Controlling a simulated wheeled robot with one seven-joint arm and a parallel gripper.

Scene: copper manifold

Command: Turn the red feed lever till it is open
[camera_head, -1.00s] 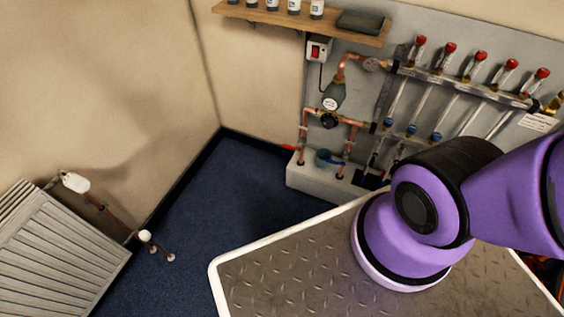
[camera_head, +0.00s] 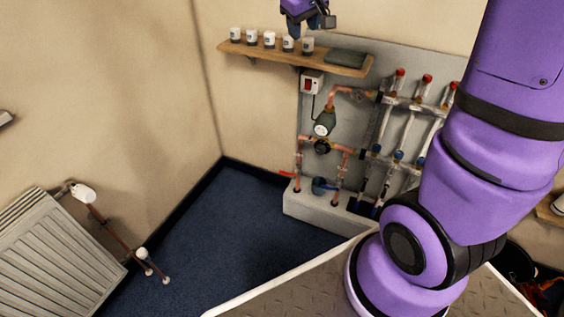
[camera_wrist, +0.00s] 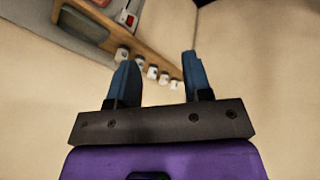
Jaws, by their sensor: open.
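The red feed lever (camera_head: 287,173) shows in the head view as a small red handle at the lower left of the copper manifold, beside a vertical copper pipe above the white plinth. It sticks out to the left, roughly level. My gripper (camera_head: 322,22) is at the top of the head view, above the wooden shelf and well above the lever. In the wrist view my gripper (camera_wrist: 160,80) is open, with two blue fingers apart and nothing between them that it holds. The lever is not visible in the wrist view.
The wooden shelf (camera_head: 295,58) carries several small jars and a dark folded item. A pump (camera_head: 325,122) and a switch box (camera_head: 311,82) sit above the lever. A radiator (camera_head: 50,255) stands at the left. The blue floor (camera_head: 225,225) before the corner is clear.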

